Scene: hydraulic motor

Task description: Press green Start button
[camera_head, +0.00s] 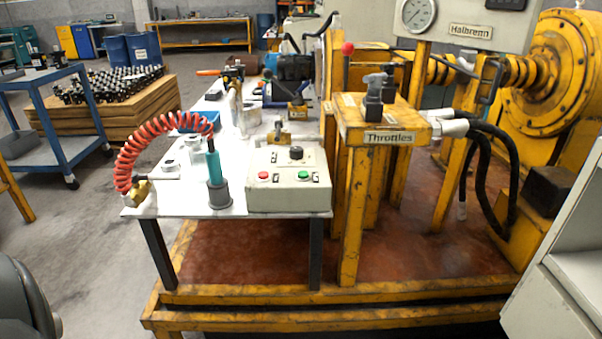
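The green button (303,175) is on the sloped front face of a pale control box (289,195), at its right side. A red button (263,176) is on the left of the same face, and a black knob (295,153) stands above and between them. The label lettering is too small to read. The box sits at the front right corner of a white-topped table, and nothing covers the green button. Neither of my grippers is in view.
A teal-handled tool (214,167) in a grey holder and a red coiled hose (140,140) stand left of the box. The yellow "Throttles" stand (388,137) rises close on its right. A yellow-edged base (300,296) runs below.

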